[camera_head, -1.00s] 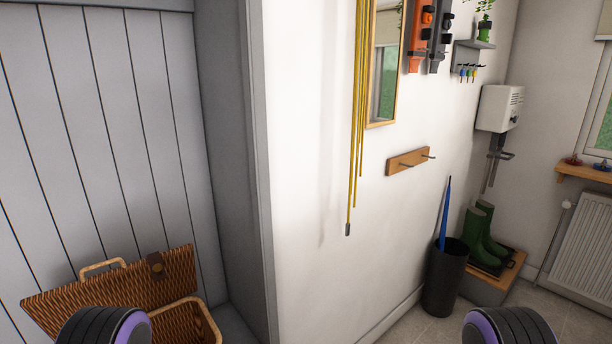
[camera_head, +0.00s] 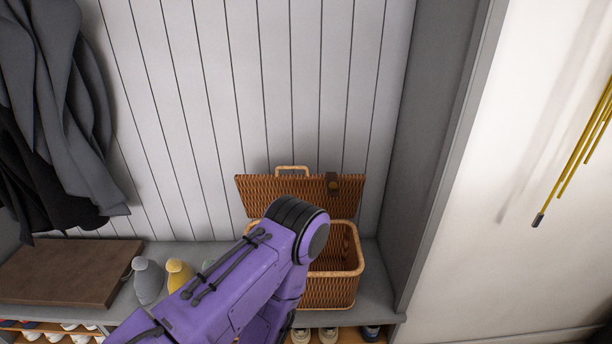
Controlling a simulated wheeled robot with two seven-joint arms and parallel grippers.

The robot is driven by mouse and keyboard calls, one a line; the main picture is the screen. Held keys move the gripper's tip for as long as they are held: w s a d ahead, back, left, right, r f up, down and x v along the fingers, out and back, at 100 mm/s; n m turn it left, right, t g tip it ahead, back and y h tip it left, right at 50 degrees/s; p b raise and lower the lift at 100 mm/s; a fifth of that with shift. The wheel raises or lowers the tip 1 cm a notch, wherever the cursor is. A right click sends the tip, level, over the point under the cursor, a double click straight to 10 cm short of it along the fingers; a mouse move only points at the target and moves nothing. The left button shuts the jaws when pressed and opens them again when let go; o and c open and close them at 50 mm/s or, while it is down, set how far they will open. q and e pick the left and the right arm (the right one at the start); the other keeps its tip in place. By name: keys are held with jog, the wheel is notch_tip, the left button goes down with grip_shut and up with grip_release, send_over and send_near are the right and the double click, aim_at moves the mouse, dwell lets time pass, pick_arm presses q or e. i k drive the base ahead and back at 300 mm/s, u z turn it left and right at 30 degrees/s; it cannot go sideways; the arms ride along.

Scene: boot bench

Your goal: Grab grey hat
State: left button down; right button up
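A grey knitted-looking hat (camera_head: 148,282) with a small knob on top sits on the grey bench seat, between a brown flat board and a yellow hat (camera_head: 180,275). The yellow hat stands just to its right, partly behind my purple arm. My arm rises from the bottom in front of the bench, with its dark joint before the wicker basket. Neither gripper shows.
An open wicker basket (camera_head: 332,286) with its lid raised stands at the bench's right end. A brown board (camera_head: 70,272) lies at the left. Dark coats (camera_head: 55,110) hang above it. Shoes fill the shelf below the grey bench (camera_head: 385,310).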

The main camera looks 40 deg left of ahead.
aim_at(149, 277)
jog(key=u, duration=3.65)
jog(key=i, duration=2.2)
jog(key=z, duration=3.1)
jog(key=i, duration=0.25)
jog(key=u, duration=0.2)
